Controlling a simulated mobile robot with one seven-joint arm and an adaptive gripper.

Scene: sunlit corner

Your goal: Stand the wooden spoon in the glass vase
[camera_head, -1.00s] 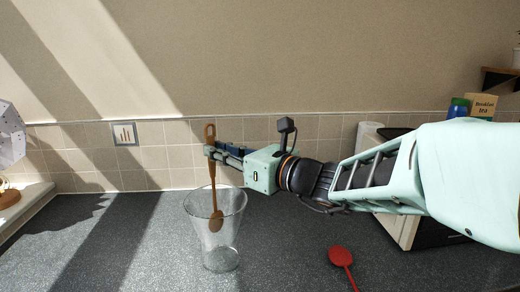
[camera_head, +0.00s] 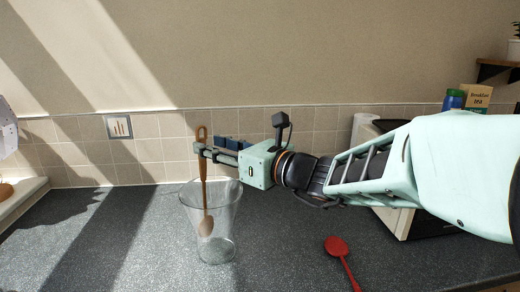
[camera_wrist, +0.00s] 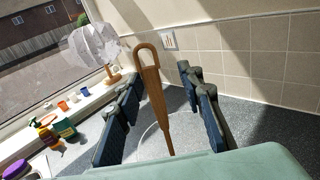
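The wooden spoon (camera_head: 204,180) is near upright, bowl down inside the clear glass vase (camera_head: 227,215). Its looped handle end sticks up above the rim. I cannot tell whether the bowl touches the vase floor. My gripper (camera_head: 205,150) is level above the rim, around the spoon's handle. In the wrist view the handle (camera_wrist: 153,95) passes between the fingers of my gripper (camera_wrist: 161,76), with a gap on each side. The vase rim shows faintly below it.
A red spoon (camera_head: 340,256) lies on the dark counter (camera_head: 120,245) right of the vase. A white lamp (camera_wrist: 95,45) and several small bottles stand by the window at left. A tiled wall (camera_head: 75,150) runs behind. The counter around the vase is clear.

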